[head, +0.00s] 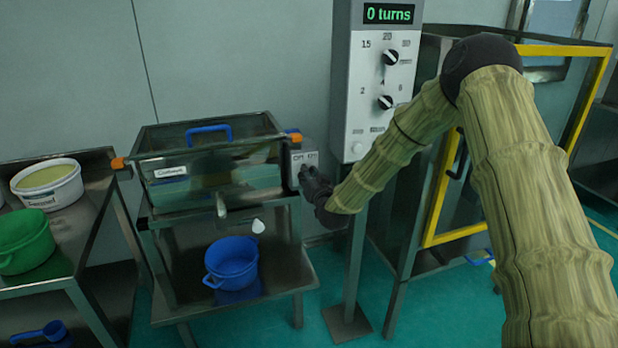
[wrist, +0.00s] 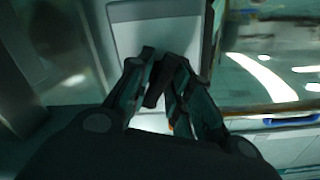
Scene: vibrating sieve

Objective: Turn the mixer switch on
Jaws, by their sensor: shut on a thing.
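A small grey switch box (head: 302,158), with lettering too small to read surely, is mounted on the right end of the metal mixer (head: 210,165). My gripper (head: 308,176) is at the front of this box, just below the lettering. In the wrist view my gripper (wrist: 160,85) has its fingers close together in front of the pale box face (wrist: 150,28). It is shut on a dark switch knob (wrist: 153,96) between the fingertips. The fingers hide most of the knob, and its angle cannot be told.
A control cabinet (head: 345,118) showing "0 turns" stands on a post right of the mixer, close to my arm. A blue pot (head: 231,258) is on the shelf below the mixer. A side table at left holds a white tub (head: 50,195) and a green pot (head: 24,245).

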